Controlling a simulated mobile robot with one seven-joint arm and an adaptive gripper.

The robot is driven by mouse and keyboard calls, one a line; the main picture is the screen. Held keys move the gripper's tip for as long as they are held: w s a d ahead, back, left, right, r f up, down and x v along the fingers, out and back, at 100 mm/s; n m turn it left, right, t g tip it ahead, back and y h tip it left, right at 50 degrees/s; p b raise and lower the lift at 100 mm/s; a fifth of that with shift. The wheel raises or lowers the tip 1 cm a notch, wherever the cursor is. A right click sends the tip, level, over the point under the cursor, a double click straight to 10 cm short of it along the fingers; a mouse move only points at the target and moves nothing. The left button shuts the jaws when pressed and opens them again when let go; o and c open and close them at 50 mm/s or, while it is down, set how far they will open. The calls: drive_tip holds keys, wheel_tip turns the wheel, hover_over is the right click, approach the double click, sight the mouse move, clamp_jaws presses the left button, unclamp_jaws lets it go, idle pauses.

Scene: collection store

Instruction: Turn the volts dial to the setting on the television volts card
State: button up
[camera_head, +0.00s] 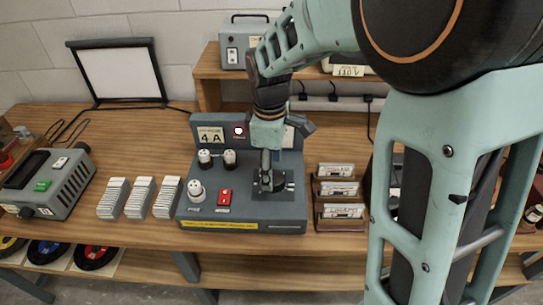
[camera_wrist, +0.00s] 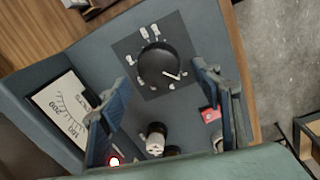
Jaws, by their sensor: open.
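The grey console (camera_head: 240,213) stands on the wooden bench. Its black round volts dial (camera_wrist: 158,66) sits on a dark square plate, with a white pointer line toward its lower right and several small white labels around it. In the head view the dial is largely hidden by my gripper (camera_head: 266,172). My gripper (camera_wrist: 166,82) is open above the dial, its two fingers apart on either side in the wrist view; contact cannot be told. A card reading 110 V (camera_head: 348,71) is on the back shelf; whether it is the television's card cannot be told.
The console also carries a 4 A card (camera_head: 210,136), a lit red lamp (camera_head: 239,131), a red switch (camera_head: 224,197), white-topped knobs and a meter (camera_wrist: 62,108). White stacks (camera_head: 142,197) stand left, a cassette rack (camera_head: 340,190) right. A grey device (camera_head: 48,183) is far left.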

drive_tip(key=shift+w+f, duration=0.1)
drive_tip(key=shift+f, duration=1.3)
drive_tip(key=shift+c, duration=0.6)
drive_tip(key=c, duration=1)
